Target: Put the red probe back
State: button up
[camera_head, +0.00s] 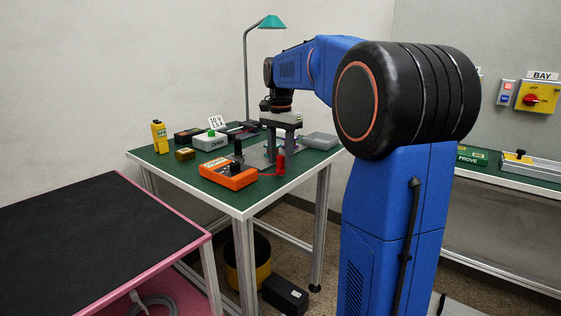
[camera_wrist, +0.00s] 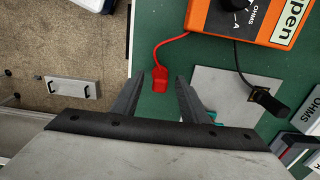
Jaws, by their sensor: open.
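The red probe (camera_head: 280,164) is on the green bench top near its front right edge, joined by a red lead to the orange meter (camera_head: 228,176). In the wrist view the red probe (camera_wrist: 160,79) lies between the lines of my two fingertips, over green surface. My gripper (camera_head: 280,154) points down above it with its jaws apart and empty; it also shows in the wrist view (camera_wrist: 159,80). I cannot tell the height gap between fingertips and probe. A black probe (camera_wrist: 268,100) on a black lead sits by a grey plate (camera_wrist: 215,92).
A dark-topped table (camera_head: 90,235) stands at left. The bench edge is close to the probe.

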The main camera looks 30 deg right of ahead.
aim_at(281, 155)
notch_tip(281, 155, up, 11)
jog(key=s+a+f+n+t, duration=0.1)
jog(key=s+a+f+n, duration=0.3)
jog(key=s, duration=0.3)
jog(key=s+a+f+n+t, duration=0.1)
jog(key=s+a+f+n, duration=0.2)
jog(key=s+a+f, duration=0.4)
jog(key=s+a+f+n+t, duration=0.1)
jog(key=s+a+f+n, duration=0.1)
jog(key=s+f, duration=0.5)
jog(key=s+a+f+n+t, duration=0.1)
jog(key=s+a+f+n, duration=0.1)
jog(key=s+f+n, duration=0.3)
jog(key=s+f, duration=0.3)
jog(key=s, duration=0.1)
jog(key=shift+a+f+t, duration=0.2)
jog(key=shift+a+t, duration=0.2)
